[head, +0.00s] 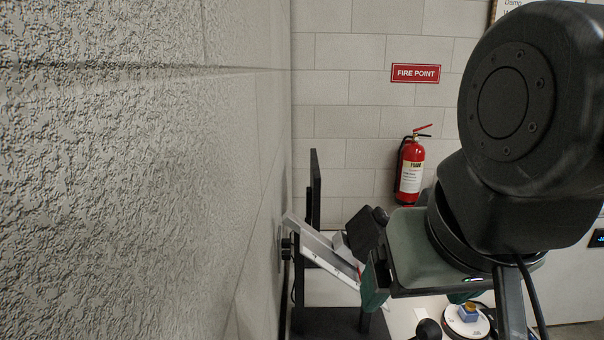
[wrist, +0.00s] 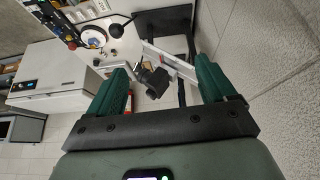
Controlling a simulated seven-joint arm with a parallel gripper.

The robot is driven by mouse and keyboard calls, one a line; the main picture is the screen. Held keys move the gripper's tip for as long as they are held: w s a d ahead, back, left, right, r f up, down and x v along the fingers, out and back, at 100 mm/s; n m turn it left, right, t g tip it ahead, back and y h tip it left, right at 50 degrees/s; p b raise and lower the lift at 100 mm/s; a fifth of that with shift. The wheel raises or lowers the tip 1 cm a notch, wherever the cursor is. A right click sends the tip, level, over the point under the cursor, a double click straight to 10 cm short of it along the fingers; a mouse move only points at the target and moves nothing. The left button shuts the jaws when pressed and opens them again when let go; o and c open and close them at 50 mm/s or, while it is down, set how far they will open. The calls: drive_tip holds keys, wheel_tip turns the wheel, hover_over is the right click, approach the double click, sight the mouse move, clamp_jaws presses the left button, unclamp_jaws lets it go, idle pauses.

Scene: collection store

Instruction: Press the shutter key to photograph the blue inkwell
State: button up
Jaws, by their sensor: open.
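The blue inkwell (head: 468,316), with a brass-coloured top, sits on a round white stand (head: 453,324) at the bottom of the head view. The round stand also shows in the wrist view (wrist: 93,37), upper left. My gripper (wrist: 161,68) is open, its green fingers apart and empty. In the wrist view a black camera-like block (wrist: 153,82) on a pale slanted arm (wrist: 172,64) shows beyond and between the fingers. In the head view the block (head: 364,233) is just left of my gripper. I cannot make out the shutter key in either view.
A rough wall fills the left of the head view, close to the slanted rail (head: 335,262) and an upright dark panel (head: 315,190). A dark ball (head: 428,329) stands near the inkwell. A fire extinguisher (head: 410,172) hangs behind. A white cabinet (wrist: 50,75) stands at left in the wrist view.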

clamp_jaws()
idle(1.4)
